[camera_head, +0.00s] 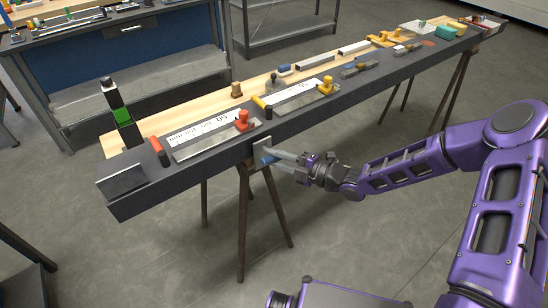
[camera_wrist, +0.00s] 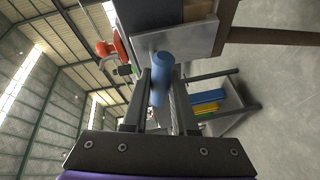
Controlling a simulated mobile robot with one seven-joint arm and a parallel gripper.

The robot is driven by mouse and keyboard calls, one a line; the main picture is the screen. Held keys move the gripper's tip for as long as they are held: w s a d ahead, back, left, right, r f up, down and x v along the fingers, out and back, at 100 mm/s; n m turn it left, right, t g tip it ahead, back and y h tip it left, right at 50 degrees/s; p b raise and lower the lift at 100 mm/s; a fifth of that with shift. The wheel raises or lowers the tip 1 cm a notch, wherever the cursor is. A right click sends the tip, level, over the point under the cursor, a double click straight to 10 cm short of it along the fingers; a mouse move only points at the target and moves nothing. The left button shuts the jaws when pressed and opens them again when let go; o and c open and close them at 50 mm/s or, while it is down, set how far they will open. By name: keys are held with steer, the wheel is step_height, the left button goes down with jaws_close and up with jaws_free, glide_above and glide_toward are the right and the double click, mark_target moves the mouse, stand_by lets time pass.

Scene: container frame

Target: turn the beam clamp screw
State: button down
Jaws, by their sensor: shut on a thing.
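The beam clamp shows as a light grey metal plate (camera_head: 260,148) on the near side face of the long dark beam (camera_head: 225,148), above a trestle leg. Its screw has a blue handle (camera_head: 268,159), partly covered by my fingers. In the wrist view the blue handle (camera_wrist: 161,68) lies between my two dark fingers, in front of the grey clamp plate (camera_wrist: 178,41). My gripper (camera_head: 279,158) reaches the clamp from the right and is shut on the blue handle. It also shows in the wrist view (camera_wrist: 164,84). The screw thread is hidden.
Brown trestle legs (camera_head: 242,220) stand below the clamp. A blue workbench (camera_head: 105,57) stands behind.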

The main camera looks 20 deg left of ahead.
steer(key=shift+f+n+b, duration=0.1)
steer(key=shift+n+b, duration=0.3)
steer(key=shift+b, duration=0.2)
steer(key=shift+h, duration=0.3)
steer(key=c, duration=0.7)
jaws_free()
steer(key=v, duration=1.7)
steer(key=shift+s+d+p, duration=0.2)
steer(key=shift+s+p, duration=0.05)
steer(key=shift+p, duration=0.05)
